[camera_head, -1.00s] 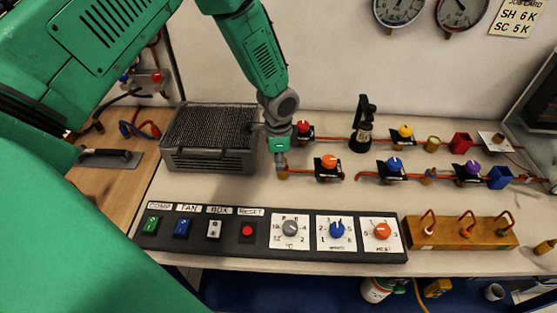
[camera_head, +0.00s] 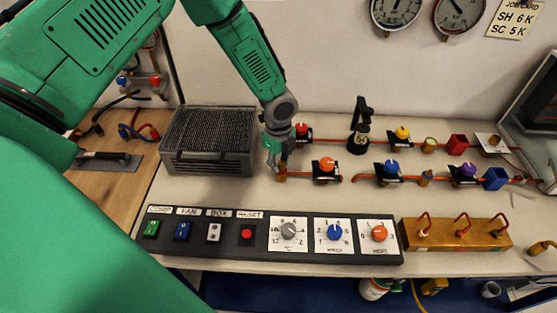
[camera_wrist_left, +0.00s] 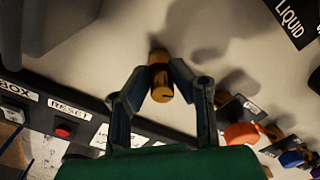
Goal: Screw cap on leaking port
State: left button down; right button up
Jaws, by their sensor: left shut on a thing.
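My left gripper (camera_head: 277,170) is at the left end of the front red pipe, beside the orange-knobbed valve (camera_head: 327,165). In the left wrist view its two dark fingers (camera_wrist_left: 162,82) are closed around a small brass cap (camera_wrist_left: 161,91). A brass cylinder end (camera_wrist_left: 158,57) shows in line with it beyond the fingertips. I cannot tell whether the two brass parts are joined by thread or only touching. In the head view the fingers mostly hide the held piece. My right gripper is not in view.
Behind the gripper is a red-knobbed valve (camera_head: 302,130); to its left is a grey mesh-topped box (camera_head: 208,142). A switch panel (camera_head: 263,256) lies in front. More valves and a black bottle-like fitting (camera_head: 360,127) stand right. Bench between panel and pipes is clear.

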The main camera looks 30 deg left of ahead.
pick_arm(q)
jog(key=shift+s+d+f+m, duration=0.15)
jog(key=shift+s+d+m, duration=0.05)
jog(key=shift+s+m, duration=0.25)
jog(key=shift+s+d+f+m, duration=0.15)
jog(key=shift+s+m, duration=0.15)
jog(key=shift+m, duration=0.25)
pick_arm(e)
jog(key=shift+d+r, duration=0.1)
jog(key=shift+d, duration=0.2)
pick_arm(q)
jog(key=c, duration=1.6)
grip_release()
jog(key=shift+o, duration=0.2)
jog(key=shift+s+r, duration=0.25)
jog(key=shift+w, duration=0.1)
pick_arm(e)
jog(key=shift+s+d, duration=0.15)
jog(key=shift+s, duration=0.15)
pick_arm(q)
jog(key=shift+w+a, duration=0.1)
jog(key=o, duration=0.6)
jog(key=shift+o, duration=0.5)
jog(key=shift+a, duration=0.15)
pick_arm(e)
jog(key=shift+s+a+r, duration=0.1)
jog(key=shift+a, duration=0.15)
